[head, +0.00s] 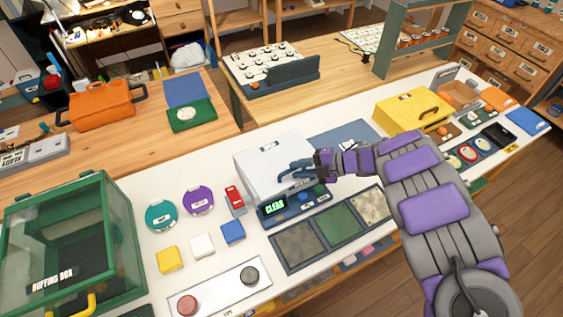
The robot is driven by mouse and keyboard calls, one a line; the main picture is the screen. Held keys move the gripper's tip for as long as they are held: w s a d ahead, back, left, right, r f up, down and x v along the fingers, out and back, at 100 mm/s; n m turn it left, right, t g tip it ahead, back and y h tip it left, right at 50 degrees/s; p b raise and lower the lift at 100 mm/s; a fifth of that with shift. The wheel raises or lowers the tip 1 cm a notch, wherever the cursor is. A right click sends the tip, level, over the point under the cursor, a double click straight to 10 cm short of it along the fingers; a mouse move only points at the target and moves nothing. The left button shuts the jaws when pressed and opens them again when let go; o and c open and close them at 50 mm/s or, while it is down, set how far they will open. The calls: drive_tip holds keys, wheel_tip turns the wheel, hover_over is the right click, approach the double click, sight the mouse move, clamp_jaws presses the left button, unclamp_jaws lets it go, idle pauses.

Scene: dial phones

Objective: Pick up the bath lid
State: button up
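A white box-shaped unit (262,172) stands on the white worktop near the middle, with a dark front panel (285,208) reading "CLEAR" in green. Its flat white top looks like the bath lid (268,150), seated on the unit. My gripper (296,170) reaches in from the right, at the right side of this top. Dark blue finger-like parts lie over the lid's front right area. Whether they touch the lid or grip a handle is unclear. The finger gap cannot be made out, and my gripper hides part of the lid's right side.
A green glass-sided "BUFFING BOX" (125,222) stands at the left. Teal (161,216) and purple (198,200) discs, a red block (235,201) and small coloured cubes lie between. A three-part tray (308,252) lies in front. A yellow case (396,104) stands behind my arm.

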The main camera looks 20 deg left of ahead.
drive_tip(key=shift+d, duration=0.1)
clamp_jaws()
idle(0.3)
